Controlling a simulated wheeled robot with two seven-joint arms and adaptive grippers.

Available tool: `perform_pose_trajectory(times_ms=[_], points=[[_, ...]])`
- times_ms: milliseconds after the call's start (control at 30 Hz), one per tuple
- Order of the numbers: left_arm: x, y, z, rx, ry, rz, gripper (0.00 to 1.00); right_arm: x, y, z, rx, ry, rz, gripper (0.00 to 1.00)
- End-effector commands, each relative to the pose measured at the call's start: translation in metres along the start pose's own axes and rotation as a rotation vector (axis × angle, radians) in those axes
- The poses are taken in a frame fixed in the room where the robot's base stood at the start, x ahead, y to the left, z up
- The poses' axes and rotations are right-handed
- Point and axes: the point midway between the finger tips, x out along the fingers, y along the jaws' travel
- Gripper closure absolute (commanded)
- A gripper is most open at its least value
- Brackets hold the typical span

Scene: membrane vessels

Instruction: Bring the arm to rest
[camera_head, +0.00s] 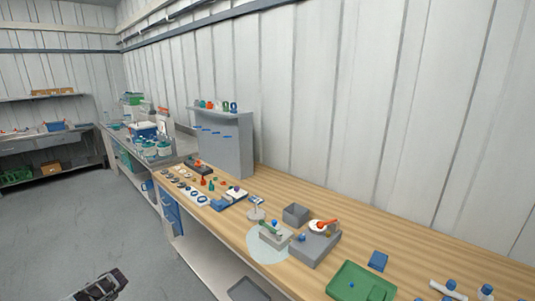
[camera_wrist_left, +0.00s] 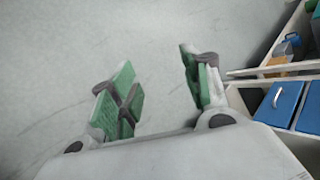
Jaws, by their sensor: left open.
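My left gripper (camera_head: 101,287) shows at the bottom left of the head view, over the grey floor and well away from the bench. In the left wrist view my left gripper (camera_wrist_left: 155,90) has its two green-padded fingers spread apart, with only floor between them. It is open and empty. My right gripper is not in either view.
A long wooden bench (camera_head: 405,262) runs along the wall, with a green tray (camera_head: 362,282), a grey block fixture (camera_head: 315,249) and small parts on it. Blue drawers (camera_wrist_left: 283,104) show right of the gripper in the wrist view. The floor (camera_head: 60,215) around the gripper is clear.

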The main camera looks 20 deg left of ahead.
Motion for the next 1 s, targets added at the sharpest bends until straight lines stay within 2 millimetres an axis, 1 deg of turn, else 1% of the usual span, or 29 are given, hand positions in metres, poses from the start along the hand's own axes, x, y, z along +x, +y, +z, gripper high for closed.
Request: perform_pose_trajectory(times_ms=[33,200,500,700,1000], points=[[0.007,0.007,0.012,-0.008,-0.005,-0.014,0.52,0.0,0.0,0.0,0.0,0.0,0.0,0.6],[0.026,0.024,0.045,-0.05,0.002,-0.068,0.52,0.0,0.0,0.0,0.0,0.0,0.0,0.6],[0.05,0.055,0.102,-0.105,0.042,-0.134,0.52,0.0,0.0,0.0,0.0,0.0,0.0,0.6],[0.058,0.071,0.129,-0.127,0.073,-0.15,0.52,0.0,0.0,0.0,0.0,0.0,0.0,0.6],[0.064,0.091,0.159,-0.144,0.108,-0.152,0.52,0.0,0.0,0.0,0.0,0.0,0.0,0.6]])
